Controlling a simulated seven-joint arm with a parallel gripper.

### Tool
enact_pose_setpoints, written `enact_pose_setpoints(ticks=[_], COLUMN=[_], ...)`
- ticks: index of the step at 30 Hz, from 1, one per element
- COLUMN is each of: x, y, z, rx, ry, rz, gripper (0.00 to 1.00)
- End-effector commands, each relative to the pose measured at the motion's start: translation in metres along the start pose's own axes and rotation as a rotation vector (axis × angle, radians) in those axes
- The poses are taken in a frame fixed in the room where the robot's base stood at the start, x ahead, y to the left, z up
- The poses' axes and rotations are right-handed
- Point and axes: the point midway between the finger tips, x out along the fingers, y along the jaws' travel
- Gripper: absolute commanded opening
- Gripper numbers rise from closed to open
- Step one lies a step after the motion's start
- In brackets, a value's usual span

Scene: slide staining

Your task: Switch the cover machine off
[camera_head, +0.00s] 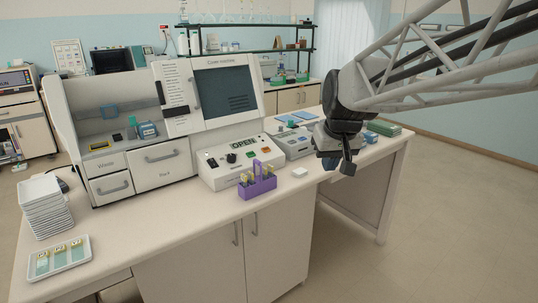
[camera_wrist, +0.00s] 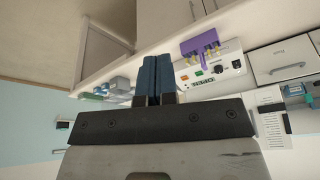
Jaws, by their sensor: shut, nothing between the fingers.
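The cover machine (camera_head: 160,115) is a large white unit at the back left of the bench, with a dark screen. Its sloped control panel (camera_head: 240,160) shows a display reading "OPEN", a dark knob (camera_head: 231,158), a green button (camera_head: 252,154) and an orange button (camera_head: 265,149). The panel also shows rotated in the wrist view (camera_wrist: 225,80). My gripper (camera_head: 339,167) is above the bench, right of the panel and apart from it. Its blue fingers (camera_wrist: 154,58) are together and empty in the wrist view. Which control is the power switch is too small to tell.
A purple rack (camera_head: 258,188) with yellow-topped items stands right in front of the panel. A small grey device (camera_head: 292,145) stands between panel and gripper. A white block (camera_head: 300,172) lies near the front edge. Stacked trays (camera_head: 46,208) and a slide tray (camera_head: 58,260) are at left.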

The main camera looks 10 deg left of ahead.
Motion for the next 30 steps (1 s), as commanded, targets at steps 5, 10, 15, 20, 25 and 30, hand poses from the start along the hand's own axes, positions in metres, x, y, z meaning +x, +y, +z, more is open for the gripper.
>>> enact_pose_setpoints(ticks=[5,10,15,20,25,30], x=[0.014,0.03,0.048,0.067,0.09,0.115], y=[-0.02,-0.042,-0.068,-0.095,-0.127,-0.162], z=[-0.055,-0.103,-0.149,-0.191,-0.232,-0.27], rx=[-0.057,-0.109,-0.161,-0.21,-0.261,-0.312], ry=[0.016,0.032,0.049,0.065,0.081,0.099], rz=[-0.021,-0.041,-0.06,-0.079,-0.099,-0.118], gripper=[0.0,0.0,0.0,0.0,0.0,0.0])
